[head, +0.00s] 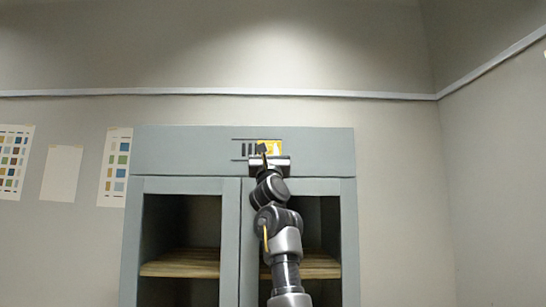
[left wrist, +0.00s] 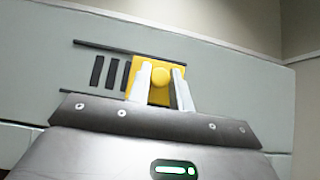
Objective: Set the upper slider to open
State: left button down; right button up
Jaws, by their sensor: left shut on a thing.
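The upper slider (head: 277,147) is a yellow plate on the grey panel at the top of a cabinet. In the head view my left gripper (head: 266,156) covers part of the slider. My right gripper is not in view.
The grey cabinet (head: 232,215) has two openings below the panel, with wooden shelves (head: 185,265) inside. Sheets with colour swatches (head: 116,165) and a plain sheet (head: 61,173) hang on the wall at left.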

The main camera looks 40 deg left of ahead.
pick_arm(q)
jog(key=shift+d, duration=0.1)
jog(key=shift+w+d, duration=0.1)
jog(key=shift+w, duration=0.05)
jog(key=c, duration=1.3)
grip_release()
jog(key=shift+d, duration=0.1)
jog(key=shift+f, duration=0.3)
jog(key=shift+b+v, duration=3.6)
jog(key=shift+v, duration=1.6)
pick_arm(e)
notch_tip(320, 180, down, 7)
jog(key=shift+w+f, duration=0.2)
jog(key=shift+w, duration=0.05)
pick_arm(q)
jog(key=shift+r, duration=0.1)
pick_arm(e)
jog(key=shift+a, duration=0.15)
